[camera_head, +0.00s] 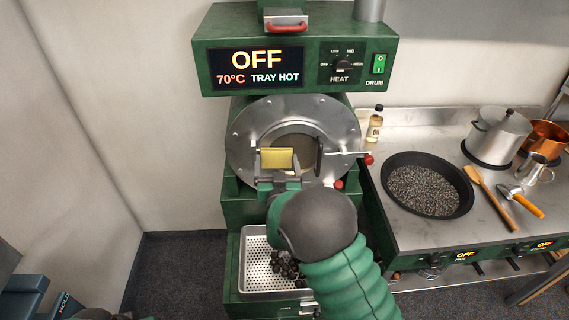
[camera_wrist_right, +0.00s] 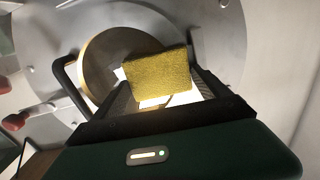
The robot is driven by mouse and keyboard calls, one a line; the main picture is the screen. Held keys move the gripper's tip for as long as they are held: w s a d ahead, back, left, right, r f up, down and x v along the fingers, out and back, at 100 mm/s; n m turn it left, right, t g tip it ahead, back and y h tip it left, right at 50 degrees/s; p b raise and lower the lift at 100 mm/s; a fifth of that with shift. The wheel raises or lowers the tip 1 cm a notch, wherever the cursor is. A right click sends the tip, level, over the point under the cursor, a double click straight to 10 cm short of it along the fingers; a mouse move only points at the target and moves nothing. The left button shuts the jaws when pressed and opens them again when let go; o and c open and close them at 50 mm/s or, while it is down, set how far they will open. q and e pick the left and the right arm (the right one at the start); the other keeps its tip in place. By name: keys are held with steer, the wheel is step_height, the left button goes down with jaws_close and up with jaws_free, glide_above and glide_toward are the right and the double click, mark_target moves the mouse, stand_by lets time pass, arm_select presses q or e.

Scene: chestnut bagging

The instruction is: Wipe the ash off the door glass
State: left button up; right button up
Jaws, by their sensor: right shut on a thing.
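A yellow sponge (camera_head: 277,158) is held by my right gripper (camera_head: 277,168), which is shut on it in front of the roaster's round door. In the right wrist view the sponge (camera_wrist_right: 158,77) sits between the two fingers (camera_wrist_right: 165,90). The round door glass (camera_head: 298,146) is partly hidden behind the sponge and gripper. I cannot tell whether the sponge touches the glass, and ash on it is not clear. The metal door ring (camera_head: 245,130) surrounds the glass. My left gripper is not clearly in view.
The green roaster panel (camera_head: 300,50) reads OFF, 70°C, TRAY HOT. A perforated tray (camera_head: 257,284) with dark chestnuts sits below the door. A red-knobbed handle (camera_head: 368,158) sticks out right. A black pan (camera_head: 468,196), a pot (camera_head: 500,135) and utensils stand on the right counter.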

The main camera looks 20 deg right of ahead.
steer(key=shift+w+a, duration=0.2)
steer(key=shift+a, duration=0.55)
steer(key=v, duration=0.6)
steer(key=v, duration=0.3)
steer(key=shift+d+f, duration=0.1)
stand_by(0.3)
